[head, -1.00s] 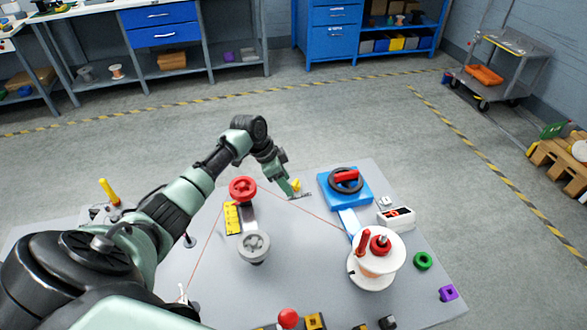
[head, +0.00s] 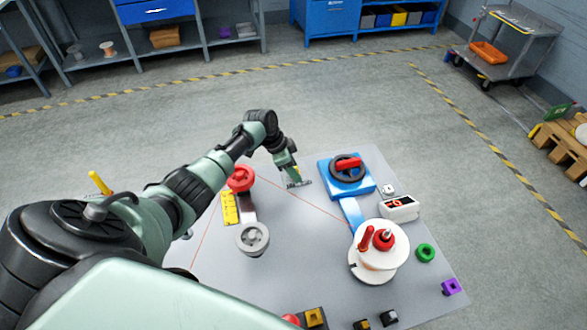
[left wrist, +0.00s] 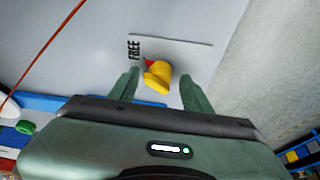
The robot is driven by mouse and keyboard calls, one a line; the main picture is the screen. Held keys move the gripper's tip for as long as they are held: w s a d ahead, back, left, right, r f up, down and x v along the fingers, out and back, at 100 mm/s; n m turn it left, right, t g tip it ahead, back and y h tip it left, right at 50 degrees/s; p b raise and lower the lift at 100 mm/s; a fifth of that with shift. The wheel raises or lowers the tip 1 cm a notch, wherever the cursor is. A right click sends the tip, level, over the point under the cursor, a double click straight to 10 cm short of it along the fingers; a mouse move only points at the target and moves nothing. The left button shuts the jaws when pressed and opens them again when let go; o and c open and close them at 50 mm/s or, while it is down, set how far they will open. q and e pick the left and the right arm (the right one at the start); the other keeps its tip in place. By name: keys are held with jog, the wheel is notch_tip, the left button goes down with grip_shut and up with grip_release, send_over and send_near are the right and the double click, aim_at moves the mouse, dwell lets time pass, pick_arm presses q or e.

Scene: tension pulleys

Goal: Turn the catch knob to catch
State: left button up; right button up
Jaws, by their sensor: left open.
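The yellow catch knob (left wrist: 157,77) shows in the left wrist view on the grey board. Its small red mark (left wrist: 148,63) is toward the printed word FREE (left wrist: 134,48). My left gripper (left wrist: 160,78) is open, with one finger on each side of the knob and a gap to each finger. In the head view the left gripper (head: 298,184) is at the far edge of the board, where it mostly hides the knob. My right gripper is not in view.
On the grey board (head: 300,265) stand a red-topped pulley (head: 241,178), a grey pulley (head: 252,239), a blue block with a black handwheel (head: 330,176), a white display box (head: 398,207) and a white spool (head: 380,259). A thin red cord crosses the board.

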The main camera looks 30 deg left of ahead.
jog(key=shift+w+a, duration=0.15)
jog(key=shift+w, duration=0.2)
pick_arm(q)
jog(key=c, duration=1)
jog(key=shift+r, duration=0.1)
grip_shut()
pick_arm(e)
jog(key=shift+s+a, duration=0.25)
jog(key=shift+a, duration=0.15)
